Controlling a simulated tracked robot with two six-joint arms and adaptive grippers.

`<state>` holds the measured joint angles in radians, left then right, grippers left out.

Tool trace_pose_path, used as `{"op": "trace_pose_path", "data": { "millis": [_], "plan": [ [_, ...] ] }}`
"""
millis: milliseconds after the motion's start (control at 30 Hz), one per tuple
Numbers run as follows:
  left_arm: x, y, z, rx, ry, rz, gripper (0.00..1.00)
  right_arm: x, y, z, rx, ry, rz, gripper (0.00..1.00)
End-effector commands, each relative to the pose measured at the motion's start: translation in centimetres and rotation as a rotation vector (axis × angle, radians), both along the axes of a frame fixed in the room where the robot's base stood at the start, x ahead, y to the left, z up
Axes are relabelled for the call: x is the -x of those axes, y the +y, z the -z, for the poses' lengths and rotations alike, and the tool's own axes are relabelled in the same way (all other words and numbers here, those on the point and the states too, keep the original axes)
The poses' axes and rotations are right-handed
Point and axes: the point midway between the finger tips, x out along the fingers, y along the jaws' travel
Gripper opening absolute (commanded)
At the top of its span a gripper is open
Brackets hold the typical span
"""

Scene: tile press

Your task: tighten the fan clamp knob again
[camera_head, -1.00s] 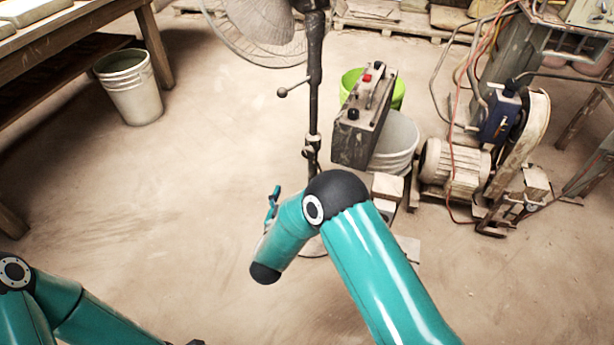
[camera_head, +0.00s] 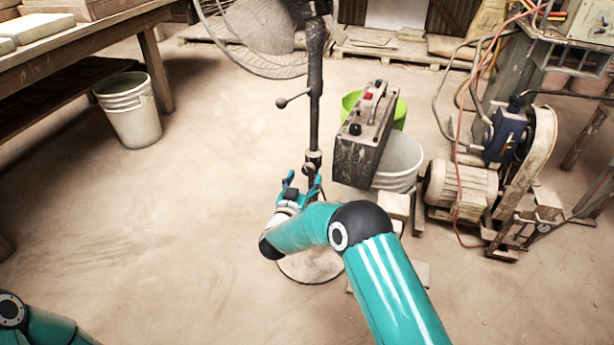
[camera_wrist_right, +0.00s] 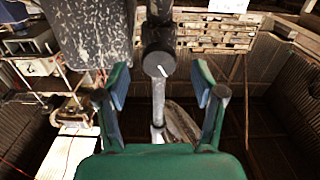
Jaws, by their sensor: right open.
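The fan (camera_head: 315,75) stands on a dark pole with a round base on the floor. Its clamp knob (camera_wrist_right: 158,56) is a dark round knob with a white mark, on the pole in the right wrist view. In the head view the clamp (camera_head: 313,160) sits low on the pole, just behind my right gripper (camera_head: 302,182). My right gripper is open. My left gripper is out of view.
A dusty control box (camera_head: 362,150) stands just right of the pole, close to my right gripper. A white bucket (camera_head: 400,160) and a green bucket (camera_head: 399,115) are behind it. A motor (camera_head: 460,188) stands farther right.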

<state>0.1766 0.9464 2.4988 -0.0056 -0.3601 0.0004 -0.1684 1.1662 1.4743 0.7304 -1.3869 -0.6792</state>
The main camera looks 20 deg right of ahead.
Motion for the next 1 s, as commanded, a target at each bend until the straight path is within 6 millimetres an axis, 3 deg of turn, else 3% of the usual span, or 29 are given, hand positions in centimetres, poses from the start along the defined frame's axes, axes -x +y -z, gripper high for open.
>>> {"op": "trace_pose_path", "data": {
  "millis": [233,633,1000],
  "plan": [
    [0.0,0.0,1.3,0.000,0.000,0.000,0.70,-2.7,-1.9,0.1,0.001,-0.001,0.001,0.68],
    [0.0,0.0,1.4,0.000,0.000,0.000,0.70,-3.3,-2.3,0.0,0.000,0.000,0.000,0.68],
    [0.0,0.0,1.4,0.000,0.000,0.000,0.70,-3.3,-2.3,0.0,0.000,0.000,-0.001,0.08]
  ]
}}
